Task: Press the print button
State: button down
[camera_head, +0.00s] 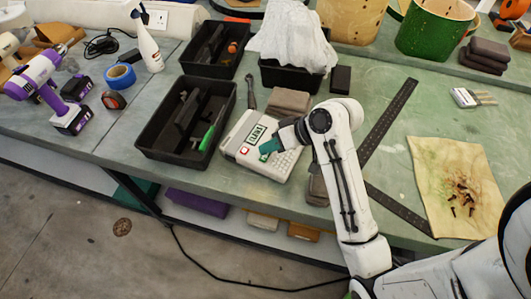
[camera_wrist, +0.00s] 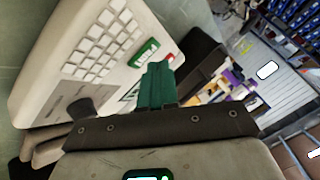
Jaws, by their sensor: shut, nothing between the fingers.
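A cream label printer (camera_head: 238,131) with a grid of pale keys lies on the green bench; it also fills the left of the wrist view (camera_wrist: 75,75). A green label with white lettering (camera_wrist: 144,53) and a small red button (camera_wrist: 170,58) sit near its edge. The red button also shows in the head view (camera_head: 244,150). I cannot read which control is the print button. My gripper (camera_head: 266,149) is shut and empty, its green fingertips over the printer's face. In the wrist view the fingertips (camera_wrist: 157,72) are close to the red button; contact cannot be told.
A black tray (camera_head: 146,135) with a green-handled tool stands left of the printer. Two more black bins, one with white cloth (camera_head: 290,40), stand behind. A black metal square (camera_head: 390,118) and a stained cloth (camera_head: 440,165) lie right. The bench's front edge is near the printer.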

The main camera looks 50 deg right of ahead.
aim_at(269, 155)
jog(key=shift+f, duration=0.45)
dwell(0.5)
jog(key=shift+r, duration=0.1)
jog(key=shift+r+p, duration=0.85)
jog(key=shift+p, duration=0.25)
notch_tip(269, 155, up, 4)
jog(key=p, duration=0.4)
jog(key=shift+p, duration=0.4)
jog(key=shift+r+p, duration=0.45)
jog(key=shift+r, duration=0.5)
